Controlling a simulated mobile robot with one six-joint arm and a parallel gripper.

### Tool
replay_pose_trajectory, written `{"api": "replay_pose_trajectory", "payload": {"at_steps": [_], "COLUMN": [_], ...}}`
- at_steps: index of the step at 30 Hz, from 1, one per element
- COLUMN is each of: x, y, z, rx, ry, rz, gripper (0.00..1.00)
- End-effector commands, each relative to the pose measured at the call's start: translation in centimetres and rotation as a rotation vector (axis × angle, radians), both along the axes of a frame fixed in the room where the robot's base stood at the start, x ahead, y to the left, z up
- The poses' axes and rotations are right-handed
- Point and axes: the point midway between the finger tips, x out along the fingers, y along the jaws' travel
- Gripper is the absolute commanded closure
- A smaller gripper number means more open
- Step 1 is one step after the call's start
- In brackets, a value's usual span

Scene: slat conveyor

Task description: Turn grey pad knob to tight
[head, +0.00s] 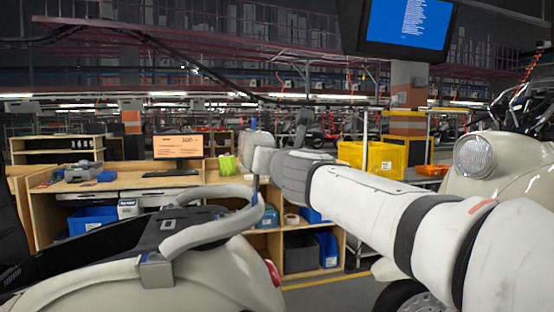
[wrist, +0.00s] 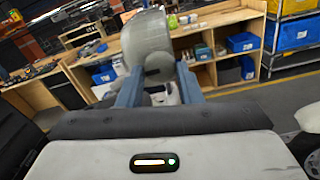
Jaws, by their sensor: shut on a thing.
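A grey rounded pad (wrist: 147,36) stands upright just beyond my fingers in the wrist view. A round darker grey knob (wrist: 159,68) shows at its lower end, between the tips of my two blue fingers. My gripper (wrist: 160,76) is shut on this knob, one finger on each side. No mark that tells how far the knob is turned can be made out. In the head view my gripper (head: 256,184) is above the curved grey rail of the scooter at left; the knob cannot be told apart there.
The cream scooter (head: 215,285) with a black seat and grey rail (head: 195,238) lies close below. Another cream vehicle (head: 520,170) with a round lamp stands at right. Wooden shelves (head: 335,243) with blue bins and a yellow crate (head: 372,160) stand behind.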

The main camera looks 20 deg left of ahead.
Motion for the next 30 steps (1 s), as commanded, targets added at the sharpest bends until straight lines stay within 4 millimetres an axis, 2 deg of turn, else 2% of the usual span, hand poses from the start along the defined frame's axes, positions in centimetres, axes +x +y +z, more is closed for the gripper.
{"api": "replay_pose_trajectory", "payload": {"at_steps": [16, 17, 18, 24, 30], "x": [0.04, 0.04, 0.04, 0.04, 0.02], "y": [-0.01, -0.01, -0.01, -0.02, -0.04], "z": [-0.11, -0.11, -0.11, -0.06, -0.02], "rx": [0.020, 0.020, 0.020, 0.020, 0.020], "ry": [0.015, 0.015, 0.015, 0.014, 0.013], "rz": [-0.001, -0.001, -0.001, -0.001, -0.001], "gripper": [0.91, 0.67, 0.63, 0.47, 0.46]}}
